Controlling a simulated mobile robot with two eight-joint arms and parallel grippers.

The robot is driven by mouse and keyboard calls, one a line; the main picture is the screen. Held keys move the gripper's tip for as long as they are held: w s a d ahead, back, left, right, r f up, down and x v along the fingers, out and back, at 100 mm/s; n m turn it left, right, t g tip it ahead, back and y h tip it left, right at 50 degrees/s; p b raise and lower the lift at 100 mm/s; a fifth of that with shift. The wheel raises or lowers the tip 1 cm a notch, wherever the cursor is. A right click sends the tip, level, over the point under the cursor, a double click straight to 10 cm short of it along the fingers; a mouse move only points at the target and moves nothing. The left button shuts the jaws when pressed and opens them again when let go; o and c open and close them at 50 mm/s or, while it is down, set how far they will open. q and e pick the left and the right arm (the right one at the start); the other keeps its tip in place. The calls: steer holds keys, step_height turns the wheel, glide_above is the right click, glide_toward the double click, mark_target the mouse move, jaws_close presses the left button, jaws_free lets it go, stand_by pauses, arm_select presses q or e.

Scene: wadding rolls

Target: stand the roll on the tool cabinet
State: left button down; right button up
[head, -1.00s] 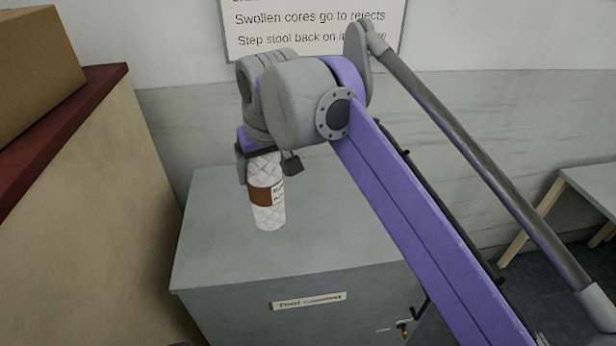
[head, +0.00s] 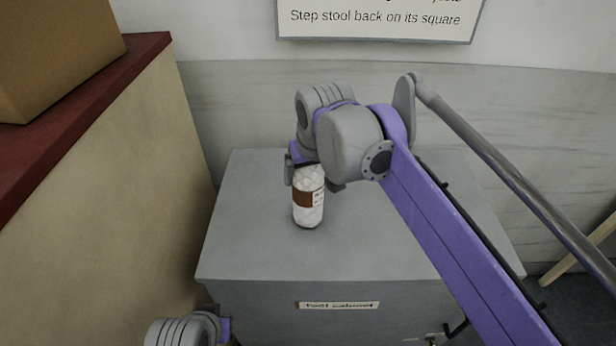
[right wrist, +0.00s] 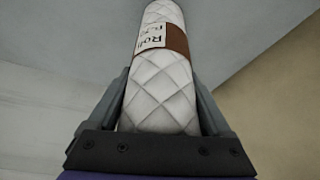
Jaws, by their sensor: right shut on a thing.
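The roll (head: 309,208), white and quilted with a brown band and a white label, is upright over the top of the grey tool cabinet (head: 250,235). I cannot tell whether its lower end touches the top. My right gripper (head: 317,178) is shut on the roll's upper end from above. In the right wrist view the roll (right wrist: 163,90) runs between the two fingers, its label partly readable. My left arm's end (head: 190,332) shows at the lower left, in front of the cabinet; its fingers are cut off by the frame edge.
A tan-sided unit with a red top (head: 85,105) stands close on the left, with a cardboard box (head: 60,55) on it. A wall with a sign (head: 375,20) is behind the cabinet. The cabinet top around the roll is clear.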

steer(key=shift+f, duration=0.4)
steer(key=shift+f, duration=0.15)
steer(key=o, duration=1.2)
steer(key=shift+c, duration=0.2)
steer(key=shift+s+r, duration=0.1)
steer(key=shift+r, duration=0.3)
steer(key=p+v, duration=0.1)
steer(key=v, duration=1)
steer(key=shift+r, duration=0.25)
steer(key=shift+s, duration=0.1)
